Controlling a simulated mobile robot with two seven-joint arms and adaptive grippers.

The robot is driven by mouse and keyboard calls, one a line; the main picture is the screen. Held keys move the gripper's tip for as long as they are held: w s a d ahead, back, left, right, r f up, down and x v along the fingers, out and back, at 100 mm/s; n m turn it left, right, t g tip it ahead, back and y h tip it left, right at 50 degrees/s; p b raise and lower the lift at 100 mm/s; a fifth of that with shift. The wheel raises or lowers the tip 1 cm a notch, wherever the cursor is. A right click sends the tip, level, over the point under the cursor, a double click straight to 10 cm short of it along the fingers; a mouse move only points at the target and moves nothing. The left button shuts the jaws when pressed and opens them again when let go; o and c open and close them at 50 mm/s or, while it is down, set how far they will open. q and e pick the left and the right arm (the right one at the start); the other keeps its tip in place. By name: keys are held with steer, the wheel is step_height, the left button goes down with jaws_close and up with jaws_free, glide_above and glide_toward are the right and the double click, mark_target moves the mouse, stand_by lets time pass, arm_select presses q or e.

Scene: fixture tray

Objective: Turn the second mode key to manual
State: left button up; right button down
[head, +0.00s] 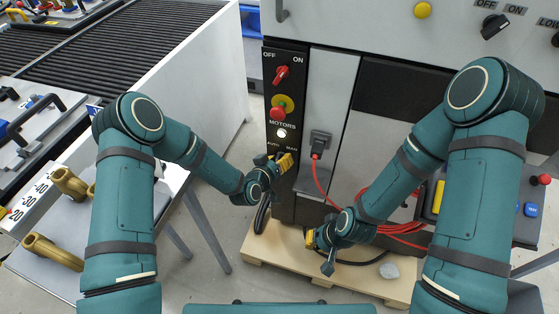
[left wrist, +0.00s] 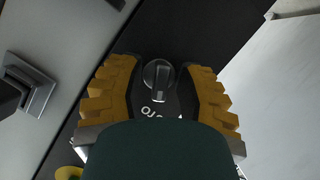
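The mode key (left wrist: 159,76) is a round dark switch with a light grip bar, on the black panel (left wrist: 165,35) in the left wrist view. In that view the bar points roughly up and down the picture, and partly hidden lettering shows beside it. In the head view the AUTO and MAN labels (head: 281,146) show on the panel, and my gripper hides the key below them. My left gripper (head: 282,162) is open, its yellow fingers either side of the key with visible gaps. My right gripper (head: 318,246) is low, over the pallet; its opening is unclear.
Above the key are a white lamp (head: 281,133), a red stop button (head: 278,113) and a red OFF/ON switch (head: 281,75).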

arm_select(q)
jaws_close()
steer(key=m+y, duration=0.1)
steer(key=m, duration=0.1)
steer(key=m+y, duration=0.1)
steer(key=shift+d+r+m+t+y, duration=0.1)
steer(key=shift+d+m+t+y, duration=0.05)
steer(key=shift+m+t+y, duration=0.45)
steer(key=shift+m+y, duration=0.5)
steer(key=shift+m, duration=0.4)
steer(key=shift+m+t+y, duration=0.4)
steer(key=shift+m+y, duration=0.3)
steer(key=shift+m, duration=0.3)
steer(key=shift+o, duration=1.6)
jaws_free()
